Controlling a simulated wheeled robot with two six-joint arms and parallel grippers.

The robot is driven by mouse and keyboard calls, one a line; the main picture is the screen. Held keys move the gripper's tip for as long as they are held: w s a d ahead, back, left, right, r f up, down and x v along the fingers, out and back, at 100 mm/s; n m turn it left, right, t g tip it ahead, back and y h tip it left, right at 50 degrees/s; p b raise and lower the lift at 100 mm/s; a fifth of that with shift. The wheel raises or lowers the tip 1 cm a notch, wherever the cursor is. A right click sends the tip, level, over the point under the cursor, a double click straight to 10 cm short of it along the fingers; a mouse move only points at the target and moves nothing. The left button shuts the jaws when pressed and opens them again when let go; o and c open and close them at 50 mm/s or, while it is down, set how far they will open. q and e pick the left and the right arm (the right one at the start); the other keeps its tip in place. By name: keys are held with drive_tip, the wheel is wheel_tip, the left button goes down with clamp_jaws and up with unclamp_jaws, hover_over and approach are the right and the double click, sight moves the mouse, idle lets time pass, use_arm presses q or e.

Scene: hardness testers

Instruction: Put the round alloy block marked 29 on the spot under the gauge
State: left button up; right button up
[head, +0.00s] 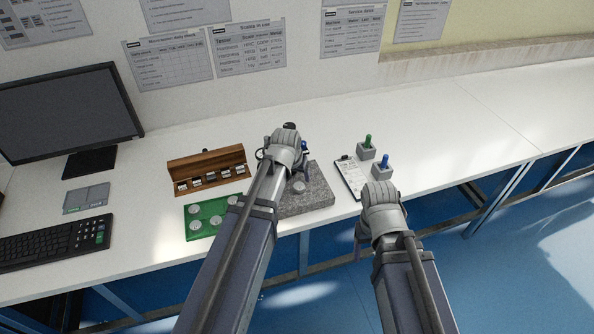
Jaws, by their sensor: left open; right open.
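A green tray (190,232) holds several round grey metal blocks, one of them at its upper left (195,211). Their marks are too small to read, so I cannot tell which is 29. A grey granite slab (318,197) lies right of the tray, with a round metal disc (299,187) on it; I cannot tell whether it is a block or the spot. My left gripper (286,147) is open over the slab's back part and hides most of the gauge there. My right gripper (378,203) is open near the table's front edge, right of the slab.
A wooden case (207,163) with several small blocks stands behind the tray. A clipboard (351,174) and two small grey stands with a green (367,142) and a blue handle (384,161) are at right. Monitor (66,108) and keyboard (52,240) are left. The far right table is clear.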

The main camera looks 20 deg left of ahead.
use_arm(q)
drive_tip(key=s+d+m+g, duration=0.2)
drive_tip(key=s+d, duration=0.5)
drive_tip(key=s, duration=0.3)
drive_tip(key=s+d+m+g+y+p, duration=0.1)
drive_tip(key=s+d+m+g, duration=0.1)
drive_tip(key=s+d, duration=0.4)
drive_tip(key=s+g, duration=0.1)
drive_tip(key=s, duration=0.3)
drive_tip(key=shift+d+r, duration=0.35)
use_arm(e)
wheel_tip(320, 180, up, 2)
drive_tip(key=shift+r, duration=0.15)
use_arm(q)
drive_tip(key=shift+w, duration=0.1)
